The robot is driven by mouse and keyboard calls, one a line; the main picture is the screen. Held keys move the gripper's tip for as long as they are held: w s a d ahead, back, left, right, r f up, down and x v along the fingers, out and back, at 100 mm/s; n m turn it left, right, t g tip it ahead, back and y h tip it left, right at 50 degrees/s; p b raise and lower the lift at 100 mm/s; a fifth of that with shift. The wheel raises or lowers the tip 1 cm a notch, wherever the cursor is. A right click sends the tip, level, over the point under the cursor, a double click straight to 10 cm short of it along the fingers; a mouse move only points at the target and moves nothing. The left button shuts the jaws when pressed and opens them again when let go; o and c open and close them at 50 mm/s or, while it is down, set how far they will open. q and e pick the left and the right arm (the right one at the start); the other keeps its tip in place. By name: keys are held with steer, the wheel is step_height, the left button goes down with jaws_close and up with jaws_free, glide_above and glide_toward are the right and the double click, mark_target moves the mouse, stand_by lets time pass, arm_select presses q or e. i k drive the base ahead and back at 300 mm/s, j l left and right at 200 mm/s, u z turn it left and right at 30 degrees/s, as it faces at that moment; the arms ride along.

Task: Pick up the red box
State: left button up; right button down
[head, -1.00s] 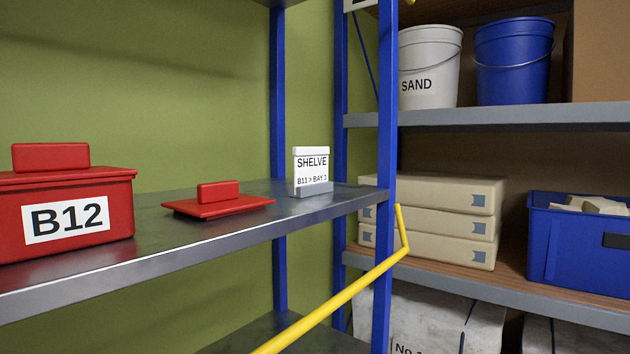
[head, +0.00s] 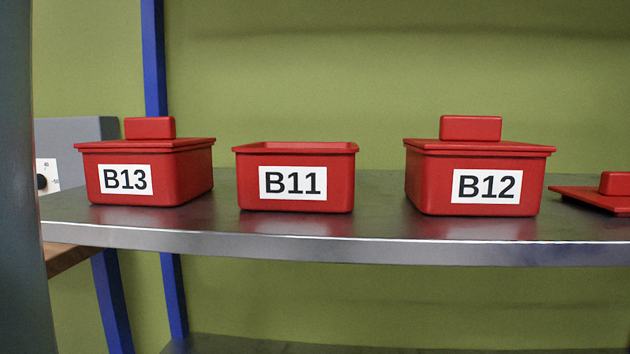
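Three red boxes stand in a row on a metal shelf in the head view. The left box, labelled B13 (head: 181,178), has its lid on. The middle box, labelled B11 (head: 341,185), has no lid and its open rim shows. The right box, labelled B12 (head: 430,185), has its lid on. A loose red lid (head: 590,198) with a block handle lies on the shelf at the right edge, partly cut off. Neither of my grippers is in view.
The metal shelf (head: 300,240) has a raised grey front edge, with gaps between the boxes. A blue upright (head: 154,60) stands behind at left. A grey device (head: 80,135) with a dial is at the far left. A dark grey vertical form fills the left edge.

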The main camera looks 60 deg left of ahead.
mark_target(274, 176)
steer(key=u, duration=1.7)
